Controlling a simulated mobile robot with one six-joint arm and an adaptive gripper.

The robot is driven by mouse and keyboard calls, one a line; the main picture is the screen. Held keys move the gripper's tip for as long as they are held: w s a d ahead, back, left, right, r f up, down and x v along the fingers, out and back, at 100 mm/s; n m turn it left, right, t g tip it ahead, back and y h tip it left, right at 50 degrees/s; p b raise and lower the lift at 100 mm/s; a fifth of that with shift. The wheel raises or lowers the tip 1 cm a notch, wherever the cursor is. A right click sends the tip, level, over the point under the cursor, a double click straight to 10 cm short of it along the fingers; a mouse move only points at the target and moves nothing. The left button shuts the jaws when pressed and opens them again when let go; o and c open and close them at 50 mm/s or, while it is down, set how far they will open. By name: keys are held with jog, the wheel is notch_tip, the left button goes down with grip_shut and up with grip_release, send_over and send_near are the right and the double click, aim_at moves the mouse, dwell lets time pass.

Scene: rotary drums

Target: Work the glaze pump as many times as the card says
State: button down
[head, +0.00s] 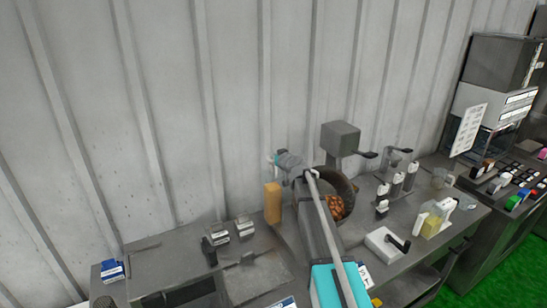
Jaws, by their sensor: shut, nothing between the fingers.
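No part is clearly marked as the glaze pump. Several slim dispensers with dark tops (397,184) stand right of the drum. A container with yellow contents and a white handle (435,222) stands farther right. A white card (469,130) stands upright near the right-hand machine; its print is too small to read.
An open drum (347,192) holds brown pieces, with a grey box (340,138) above it. An orange block (272,203) stands left of it. A white block with a black lever (387,243) lies near the front edge. The left bench (160,264) has bare room.

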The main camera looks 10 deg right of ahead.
jog(key=shift+r+p, duration=1.4)
jog(key=shift+r, duration=0.15)
jog(key=p+v, duration=0.2)
jog(key=v, duration=0.8)
